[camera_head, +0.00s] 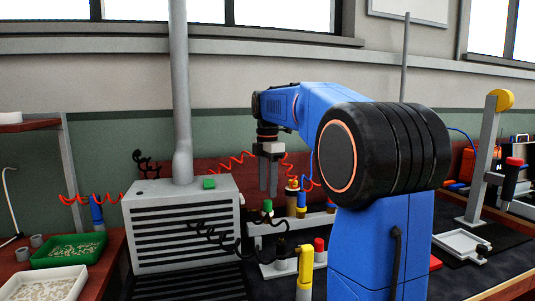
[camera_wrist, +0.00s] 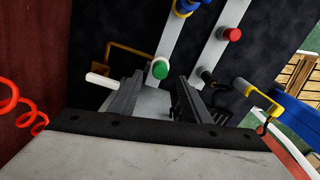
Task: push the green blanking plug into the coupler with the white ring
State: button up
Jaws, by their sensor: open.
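The green blanking plug (camera_head: 267,206) stands low on a pale rail, just below my gripper (camera_head: 268,192) in the head view. In the wrist view the round green plug (camera_wrist: 160,70) has a pale rim and lies ahead, between the lines of my two fingers. My gripper (camera_wrist: 159,78) is open, with its fingers apart and nothing seen between them. Whether the fingertips reach down beside the plug cannot be told. I cannot clearly make out a coupler with a white ring; the pale rim around the plug is too small to identify.
A red-capped fitting (camera_head: 319,245) and a yellow fitting (camera_head: 305,267) stand on the front rail. A blue and brass fitting (camera_head: 301,199) is right of the plug.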

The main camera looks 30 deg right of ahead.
aim_at(268, 201)
notch_tip(268, 201, up, 13)
dwell(0.4)
jog(key=shift+s, duration=0.1)
dwell(0.4)
